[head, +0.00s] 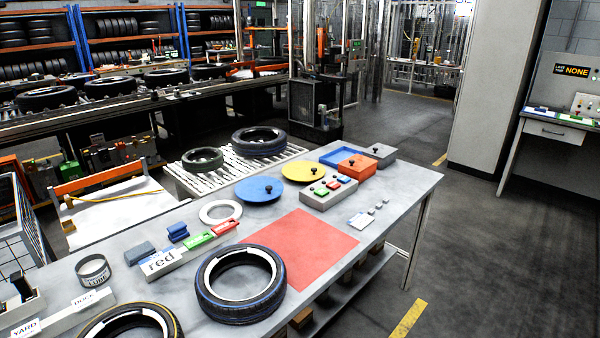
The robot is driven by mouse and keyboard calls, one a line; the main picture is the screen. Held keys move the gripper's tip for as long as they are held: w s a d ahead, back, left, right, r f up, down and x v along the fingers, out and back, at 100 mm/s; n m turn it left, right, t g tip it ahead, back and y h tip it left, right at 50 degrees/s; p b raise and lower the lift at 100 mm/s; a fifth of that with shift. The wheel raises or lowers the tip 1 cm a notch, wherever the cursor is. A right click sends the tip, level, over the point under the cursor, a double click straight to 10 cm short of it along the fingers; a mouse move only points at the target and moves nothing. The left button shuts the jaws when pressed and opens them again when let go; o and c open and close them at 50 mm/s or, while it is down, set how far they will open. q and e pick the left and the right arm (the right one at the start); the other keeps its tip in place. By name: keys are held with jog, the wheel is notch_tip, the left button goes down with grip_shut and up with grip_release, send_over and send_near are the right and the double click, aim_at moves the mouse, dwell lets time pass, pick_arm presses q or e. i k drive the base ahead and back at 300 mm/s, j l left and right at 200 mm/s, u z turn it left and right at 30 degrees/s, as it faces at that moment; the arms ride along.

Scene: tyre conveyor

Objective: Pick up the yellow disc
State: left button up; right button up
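Neither of my grippers shows in the head view.
An orange box (357,166) and a blue tray (338,153) stand right of the yellow disc. A tyre (241,285) sits at the front beside a bare red mat (298,248). A roller conveyor (215,177) with two tyres adjoins the table's far side.

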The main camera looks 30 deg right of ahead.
aim_at(298, 171)
jog(key=u, duration=1.2)
jog(key=z, duration=2.25)
jog(key=i+l, duration=0.15)
jog(key=u, duration=0.05)
